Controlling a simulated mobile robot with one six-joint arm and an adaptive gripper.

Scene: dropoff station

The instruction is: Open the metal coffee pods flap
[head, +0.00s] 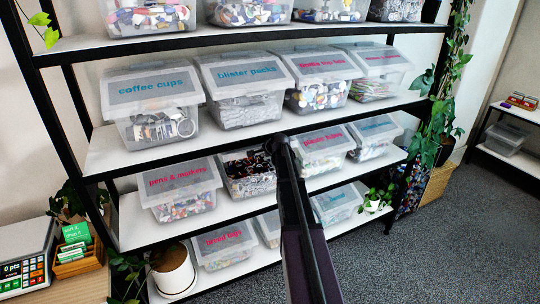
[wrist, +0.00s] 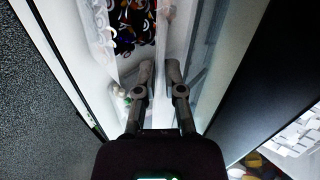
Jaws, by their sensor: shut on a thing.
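In the head view, a clear bin (head: 262,196) with dark and silvery contents stands between the pens & markers bin and another lidded bin. Its top looks uncovered, and no coffee pods label is readable. My gripper (head: 276,143) is at its upper right, with my arm covering that side. In the wrist view, my gripper (wrist: 160,73) has one finger on each side of a thin translucent panel (wrist: 162,30), apparently the flap, and is shut on it. Dark, colourful contents (wrist: 126,32) show to the left of the panel. The flap's hinge is not clearly visible.
The pens & markers bin (head: 180,186) is to the left, and a pink-labelled bin (head: 323,148) is to the right. The coffee cups bin (head: 152,105) and blister packs bin (head: 242,90) stand on the shelf above. Open floor (head: 440,220) lies to the right.

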